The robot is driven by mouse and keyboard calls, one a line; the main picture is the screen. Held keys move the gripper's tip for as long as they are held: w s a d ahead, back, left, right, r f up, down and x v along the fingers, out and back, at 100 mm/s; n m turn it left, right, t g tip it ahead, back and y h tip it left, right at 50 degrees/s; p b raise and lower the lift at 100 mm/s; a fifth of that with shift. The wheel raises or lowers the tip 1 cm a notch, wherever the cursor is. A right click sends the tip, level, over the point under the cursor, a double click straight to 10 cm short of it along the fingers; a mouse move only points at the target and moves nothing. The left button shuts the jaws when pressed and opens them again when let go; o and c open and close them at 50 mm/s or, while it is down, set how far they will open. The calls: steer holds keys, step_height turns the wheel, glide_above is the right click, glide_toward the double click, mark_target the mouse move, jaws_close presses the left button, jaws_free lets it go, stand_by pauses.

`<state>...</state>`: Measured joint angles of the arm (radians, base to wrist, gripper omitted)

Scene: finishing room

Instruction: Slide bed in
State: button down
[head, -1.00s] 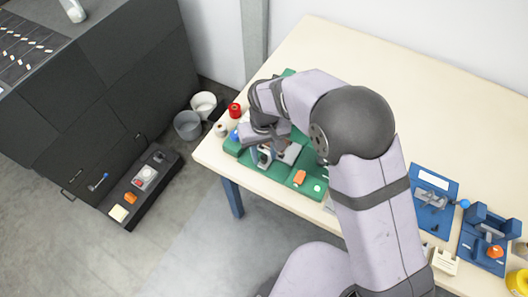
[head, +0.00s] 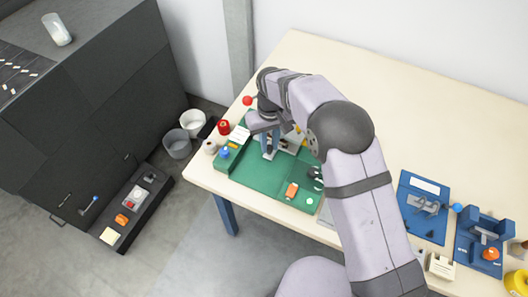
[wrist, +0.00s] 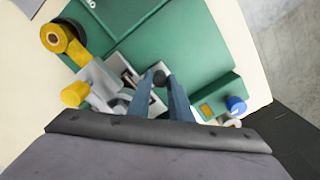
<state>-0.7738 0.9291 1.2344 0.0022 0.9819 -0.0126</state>
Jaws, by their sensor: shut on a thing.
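A green board (head: 262,178) lies near the table's left corner and fills much of the wrist view (wrist: 160,45). A grey metal bed (head: 290,141) sits at its far side, partly hidden by my gripper. In the wrist view the bed (wrist: 113,92) shows left of my fingers, with a yellow knob (wrist: 75,95) at its outer end. My gripper (head: 270,152) points down at the bed. How the knob joins the bed is hidden.
A blue knob (head: 225,152) stands at the board's left end and an orange block (head: 291,190) at its front. A red spool (head: 223,127) stands beside the board. Yellow tape (wrist: 62,40) lies near the bed. Blue fixtures (head: 423,207) stand right. The board's middle is clear.

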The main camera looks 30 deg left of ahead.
steer(key=shift+w+r, duration=0.15)
steer(key=shift+w, duration=0.15)
steer(key=c, duration=1.6)
jaws_free()
steer(key=shift+s, duration=0.1)
steer(key=shift+r+b, duration=1.25)
steer(key=shift+r, duration=2.35)
steer(key=shift+d, duration=0.1)
